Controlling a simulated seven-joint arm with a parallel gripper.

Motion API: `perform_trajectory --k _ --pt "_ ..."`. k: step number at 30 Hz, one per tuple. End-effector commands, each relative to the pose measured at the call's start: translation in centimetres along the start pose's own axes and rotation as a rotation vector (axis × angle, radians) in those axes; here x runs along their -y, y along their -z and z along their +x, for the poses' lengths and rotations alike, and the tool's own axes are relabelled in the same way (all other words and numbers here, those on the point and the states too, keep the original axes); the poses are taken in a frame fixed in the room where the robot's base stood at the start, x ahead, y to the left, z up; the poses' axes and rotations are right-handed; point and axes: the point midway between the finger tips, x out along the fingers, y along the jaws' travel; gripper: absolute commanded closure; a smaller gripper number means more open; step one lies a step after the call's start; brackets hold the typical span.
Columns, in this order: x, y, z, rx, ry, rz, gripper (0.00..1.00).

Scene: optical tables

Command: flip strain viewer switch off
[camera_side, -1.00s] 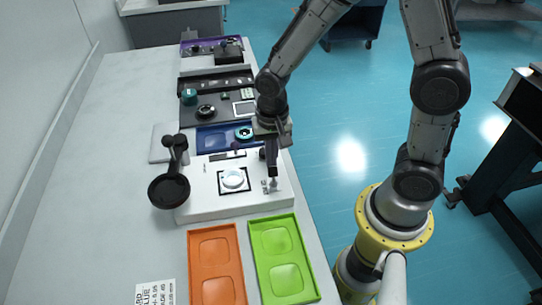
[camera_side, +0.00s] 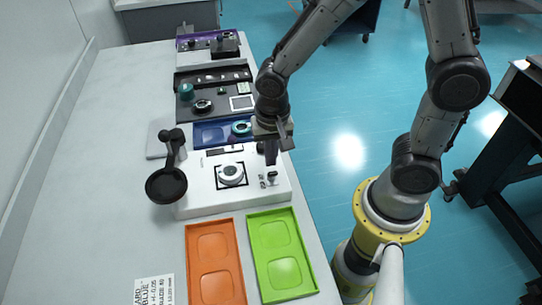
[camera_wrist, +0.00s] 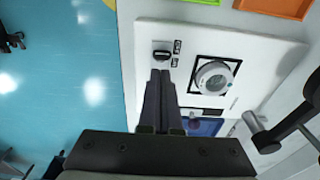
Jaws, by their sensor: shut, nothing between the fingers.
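The strain viewer is a white box (camera_side: 205,203) with a round light stage (camera_side: 231,174) in a black square frame and a dark arm with a round black head (camera_side: 166,185) at its left. Its small dark switch (camera_side: 271,177) sits near the box's right side beside small labels; it also shows in the wrist view (camera_wrist: 161,55). My gripper (camera_side: 272,160) is shut and empty, pointing down over the right part of the box, just behind the switch. In the wrist view the fingertips (camera_wrist: 160,74) appear right beside the switch; whether they touch it I cannot tell.
An orange tray (camera_side: 213,256) and a green tray (camera_side: 280,247) lie in front of the box. A blue tray (camera_side: 211,134) and dark trays with small parts (camera_side: 213,105) lie behind it. A printed card (camera_side: 154,290) is at front left. The table's left side is bare.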

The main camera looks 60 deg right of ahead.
Motion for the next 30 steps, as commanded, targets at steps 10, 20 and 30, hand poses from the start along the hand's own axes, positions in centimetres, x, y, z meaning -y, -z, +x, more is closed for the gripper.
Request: perform_trajectory --k 10,20,30 --pt "0.0 0.1 -1.2 0.000 0.000 0.000 1.00" --pt "0.0 -0.1 -1.5 -0.001 0.001 -0.001 1.00" --pt "0.1 -3.9 -5.4 -0.002 0.005 -0.007 1.00"
